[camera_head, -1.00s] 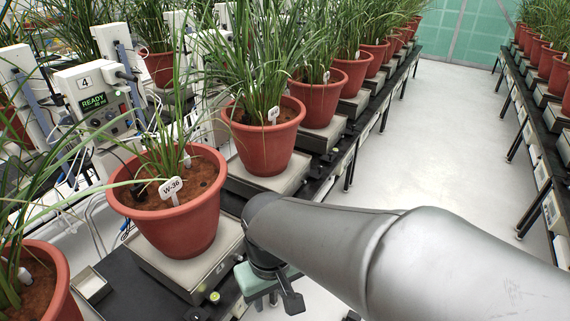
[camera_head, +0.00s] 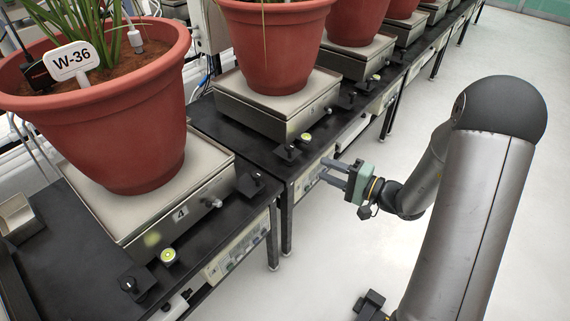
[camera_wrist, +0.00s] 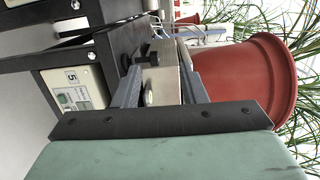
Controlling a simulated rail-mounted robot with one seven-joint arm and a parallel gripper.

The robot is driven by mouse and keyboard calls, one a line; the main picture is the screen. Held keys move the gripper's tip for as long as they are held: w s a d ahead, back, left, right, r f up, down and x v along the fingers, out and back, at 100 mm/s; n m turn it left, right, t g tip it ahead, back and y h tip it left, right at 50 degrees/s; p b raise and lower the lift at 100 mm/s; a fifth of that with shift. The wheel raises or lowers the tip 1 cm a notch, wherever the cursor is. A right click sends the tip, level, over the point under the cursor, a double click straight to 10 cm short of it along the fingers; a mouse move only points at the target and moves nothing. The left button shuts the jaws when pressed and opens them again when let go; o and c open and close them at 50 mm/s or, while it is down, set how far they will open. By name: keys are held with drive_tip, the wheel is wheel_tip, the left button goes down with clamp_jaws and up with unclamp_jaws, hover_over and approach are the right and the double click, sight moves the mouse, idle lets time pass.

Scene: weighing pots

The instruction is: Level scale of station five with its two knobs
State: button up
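The station five scale (camera_head: 262,118) is the pale plate under the second pot, beyond the scale marked 4. Its near black knob (camera_head: 287,152) and far black knob (camera_head: 346,100) sit on the black bench edge, with a yellow-green bubble level (camera_head: 306,138) near the first. My gripper (camera_head: 324,170) is open and empty, fingers pointing left just off the bench's front edge near the near knob. In the wrist view, my open fingers (camera_wrist: 157,88) frame part of a scale's side, with dark knobs beyond and a panel marked 5 (camera_wrist: 75,82) at left. The bubble's position is unclear.
The pot labelled W-36 (camera_head: 105,120) stands on the scale marked 4 (camera_head: 200,170), which has its own knobs and level. A red pot (camera_head: 270,50) stands on the station five scale. Bare floor (camera_head: 440,50) lies to the right.

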sight(286, 145)
drive_tip(key=shift+m+t, duration=0.5)
drive_tip(key=shift+t, duration=0.3)
drive_tip(key=f+b+x, duration=0.1)
drive_tip(key=x, duration=0.4)
drive_tip(key=w+d+f+b+x, duration=0.1)
drive_tip(key=x, duration=0.5)
drive_tip(key=w+b+x, duration=0.1)
drive_tip(key=x, duration=0.5)
drive_tip(key=shift+w+d+f+b, duration=0.15)
drive_tip(key=shift+d+f+b, duration=0.15)
drive_tip(key=shift+f+b, duration=0.1)
clamp_jaws()
